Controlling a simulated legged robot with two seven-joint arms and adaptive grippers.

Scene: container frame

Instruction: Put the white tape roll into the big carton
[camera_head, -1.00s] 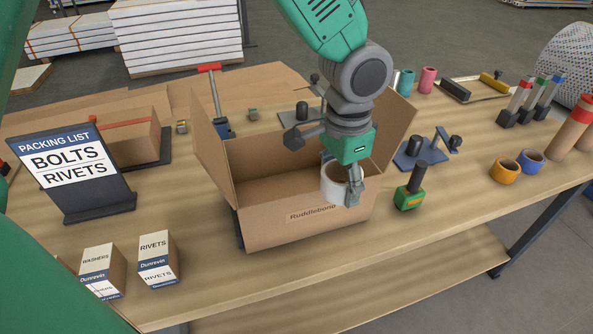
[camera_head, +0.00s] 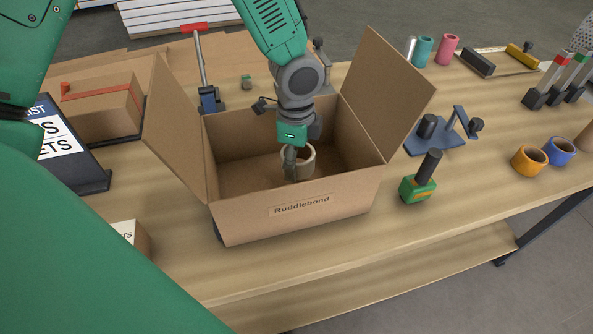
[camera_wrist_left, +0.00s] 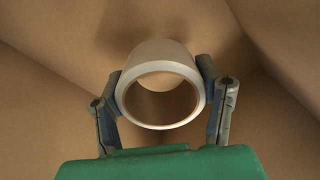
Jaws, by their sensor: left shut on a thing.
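The white tape roll (camera_head: 306,161) is inside the open top of the big carton (camera_head: 245,222), below the level of its raised flaps. My left gripper (camera_head: 291,163) points down into the carton and is shut on the roll. In the left wrist view the roll (camera_wrist_left: 160,84) sits between both fingers of my left gripper (camera_wrist_left: 161,98), with carton walls around it. Whether the roll touches the carton floor cannot be told. My right gripper does not show.
The carton's side flaps (camera_head: 391,88) stand up on both sides. A green-based stamp (camera_head: 418,188) and a blue metal holder (camera_head: 440,137) stand right of it. Orange (camera_head: 529,159) and blue (camera_head: 559,151) tape rolls lie further right. A packing-list sign (camera_head: 66,150) stands at left.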

